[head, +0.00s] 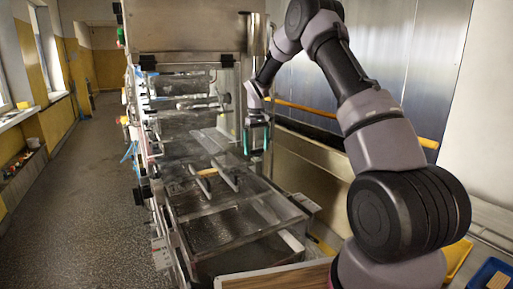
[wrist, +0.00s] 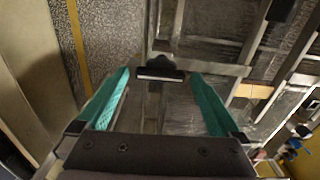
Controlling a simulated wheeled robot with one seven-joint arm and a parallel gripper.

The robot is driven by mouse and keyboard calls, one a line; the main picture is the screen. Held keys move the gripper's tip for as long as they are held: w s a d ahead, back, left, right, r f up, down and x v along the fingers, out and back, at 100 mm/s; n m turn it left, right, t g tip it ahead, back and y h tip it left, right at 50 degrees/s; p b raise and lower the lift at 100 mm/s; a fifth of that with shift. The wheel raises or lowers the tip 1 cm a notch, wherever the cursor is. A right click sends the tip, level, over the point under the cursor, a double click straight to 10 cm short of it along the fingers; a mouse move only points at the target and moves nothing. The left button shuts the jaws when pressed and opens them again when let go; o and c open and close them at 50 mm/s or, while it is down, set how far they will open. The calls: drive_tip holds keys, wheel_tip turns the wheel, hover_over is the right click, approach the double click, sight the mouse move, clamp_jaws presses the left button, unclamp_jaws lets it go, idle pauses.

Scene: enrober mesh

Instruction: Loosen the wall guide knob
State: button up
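My gripper (head: 257,146) hangs from my arm over the right side of the steel machine, pointing down. In the wrist view its two teal fingers (wrist: 160,85) stand wide apart with nothing clasped between them. A black knob-like part (wrist: 160,66) with a pale bar along its near edge shows between and beyond the fingertips, apart from both. It sits at the end of a metal rail; I take it for the wall guide knob, but cannot be sure. I cannot clearly pick it out in the head view.
The machine's frosted mesh bed (head: 225,222) has metal guide rails (head: 223,175) and a small tan piece (head: 207,172) on it. A steel hood (head: 190,25) stands behind. A yellow bin (head: 457,255) and blue bin (head: 488,272) are at the right. The left aisle floor (head: 80,200) is clear.

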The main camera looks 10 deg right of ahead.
wheel_tip(320, 180, up, 11)
idle(0.6)
drive_tip(key=s+d+r+m+t+y, duration=0.1)
drive_tip(key=s+d+r+m+t, duration=0.1)
drive_tip(key=s+r, duration=0.7)
drive_tip(key=s+d+r+m+t, duration=0.1)
drive_tip(key=s+d+r+m, duration=0.1)
drive_tip(key=s+r, duration=0.75)
drive_tip(key=s+f+m+t, duration=0.1)
drive_tip(key=s+m+t, duration=0.1)
drive_tip(key=s, duration=0.9)
drive_tip(key=s+d+f+m+t+y, duration=0.1)
drive_tip(key=s+f+m+t, duration=0.1)
drive_tip(key=s, duration=0.8)
drive_tip(key=shift+s+d, duration=0.2)
drive_tip(key=shift+s, duration=0.2)
